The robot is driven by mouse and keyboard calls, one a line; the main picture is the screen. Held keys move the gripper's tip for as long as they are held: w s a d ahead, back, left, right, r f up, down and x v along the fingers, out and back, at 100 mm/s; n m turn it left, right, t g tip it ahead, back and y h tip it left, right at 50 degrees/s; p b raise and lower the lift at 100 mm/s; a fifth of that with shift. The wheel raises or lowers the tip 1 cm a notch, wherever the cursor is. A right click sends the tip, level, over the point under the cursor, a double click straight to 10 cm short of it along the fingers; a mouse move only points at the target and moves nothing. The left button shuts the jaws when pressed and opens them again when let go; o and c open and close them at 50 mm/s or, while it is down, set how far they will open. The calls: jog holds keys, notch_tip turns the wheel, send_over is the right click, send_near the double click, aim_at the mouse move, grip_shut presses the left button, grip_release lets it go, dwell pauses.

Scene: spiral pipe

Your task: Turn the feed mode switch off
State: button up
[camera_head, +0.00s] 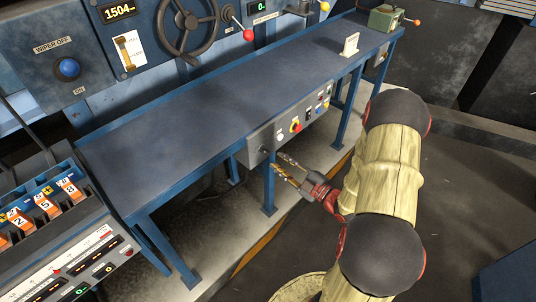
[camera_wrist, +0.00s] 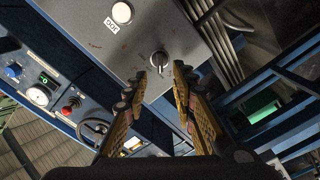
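A grey control box (camera_head: 288,132) is mounted under the front edge of the blue table. A rotary switch (camera_head: 264,150) with a small dark lever sits at its left end; I cannot read any label naming it. In the wrist view the switch (camera_wrist: 159,60) shows as a silver base with a dark lever, just beyond the fingertips and between them. My gripper (camera_head: 285,169) has yellow fingers and is just in front of the box's left end. In the wrist view my gripper (camera_wrist: 160,76) is open and empty, with a clear gap between its fingers. I cannot tell whether a finger touches the lever.
A white round button (camera_wrist: 122,13) with a small label is beside the switch. A red-and-yellow button (camera_head: 296,126) and other controls are farther right on the box. A blue table leg (camera_head: 269,190) stands below the box. Open floor (camera_head: 465,190) lies right of my arm.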

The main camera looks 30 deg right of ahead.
aim_at(266, 152)
jog(key=b+x, duration=0.1)
jog(key=x, duration=0.5)
jog(key=shift+w+b, duration=0.3)
jog(key=shift+b, duration=0.05)
jog(key=shift+c, duration=0.8)
jog(key=shift+f, duration=0.1)
grip_shut()
